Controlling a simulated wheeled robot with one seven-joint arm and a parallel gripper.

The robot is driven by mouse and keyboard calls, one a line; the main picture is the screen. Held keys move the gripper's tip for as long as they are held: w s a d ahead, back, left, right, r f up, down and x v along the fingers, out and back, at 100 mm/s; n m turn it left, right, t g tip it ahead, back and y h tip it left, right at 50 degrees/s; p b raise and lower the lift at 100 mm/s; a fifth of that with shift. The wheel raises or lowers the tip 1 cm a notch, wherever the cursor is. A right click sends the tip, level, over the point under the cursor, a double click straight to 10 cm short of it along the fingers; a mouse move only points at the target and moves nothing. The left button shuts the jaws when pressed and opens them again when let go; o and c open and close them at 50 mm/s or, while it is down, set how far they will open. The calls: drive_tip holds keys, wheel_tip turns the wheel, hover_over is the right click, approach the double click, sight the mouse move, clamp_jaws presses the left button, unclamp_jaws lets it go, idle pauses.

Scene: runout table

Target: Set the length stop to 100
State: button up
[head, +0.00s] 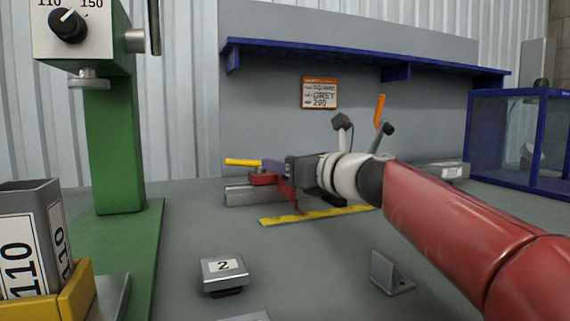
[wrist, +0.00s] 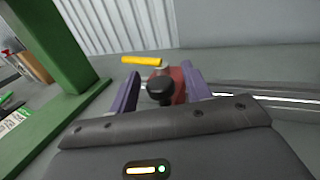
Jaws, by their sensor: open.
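The length stop is a red block (head: 264,179) on a grey metal rail (head: 240,196), with a yellow lever (head: 243,162) pointing left. The wrist view shows the red block (wrist: 178,84), the yellow lever (wrist: 141,60) and a black knob (wrist: 160,90) facing me. A yellow scale strip (head: 315,215) lies in front of the rail; its figures are too small to read. My gripper (wrist: 160,73) is open, its purple fingers on either side of the knob and block. Contact cannot be told. In the head view my gripper and arm hide part of the stop and rail.
A green column machine (head: 112,150) with a dial stands left, beside a grey box (head: 28,240) marked 110. A block (head: 224,272) marked 2 and an angle bracket (head: 390,274) stand in front. A blue-framed case (head: 520,140) is at right. A sign (head: 319,92) hangs behind.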

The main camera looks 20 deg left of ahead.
drive_tip(key=b+v, duration=0.1)
drive_tip(key=v, duration=0.6)
drive_tip(key=shift+s+d, duration=0.2)
